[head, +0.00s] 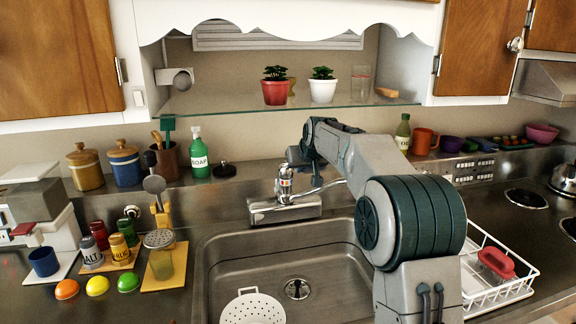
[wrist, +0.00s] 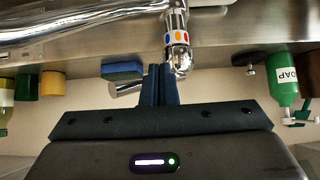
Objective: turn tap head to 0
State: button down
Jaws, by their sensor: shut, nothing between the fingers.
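The tap (head: 285,208) stands at the back edge of the sink, with its silver spout (head: 322,188) pointing to the right and its upright head (head: 285,184) above the base. In the wrist view, which looks inverted, the tap head (wrist: 176,42) has a band of red, yellow and blue dots and a rounded chrome end. My gripper (wrist: 158,70) is shut and empty, its dark fingertips right beside that chrome end. I cannot tell whether they touch it. In the head view my gripper is largely hidden by my arm, just above and behind the tap.
A green soap bottle (head: 199,158) and utensil pot (head: 168,158) stand left of the tap. A glass shelf (head: 200,107) with potted plants hangs above. A colander (head: 254,308) sits in the sink (head: 215,255). A blue sponge (wrist: 122,70) shows near my fingers.

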notch_tip(320, 180, up, 8)
jog(key=p, duration=0.6)
jog(key=shift+s+a+p, duration=0.15)
jog(key=shift+s+p, duration=0.05)
jog(key=shift+p, duration=0.1)
jog(key=s+d+f+g, duration=0.2)
jog(key=s+f, duration=0.2)
jog(key=s, duration=1.1)
jog(key=s+d+f+m+g+h, duration=0.1)
jog(key=s+f, duration=0.4)
jog(key=s, duration=1.1)
jog(key=s+d+f+m+g+h, duration=0.1)
jog(key=s+d+f+g, duration=0.2)
jog(key=s, duration=1.2)
notch_tip(320, 180, down, 2)
jog(key=shift+s+d+f, duration=0.1)
jog(key=shift+s+d, duration=0.2)
jog(key=shift+d, duration=0.7)
dwell(1.0)
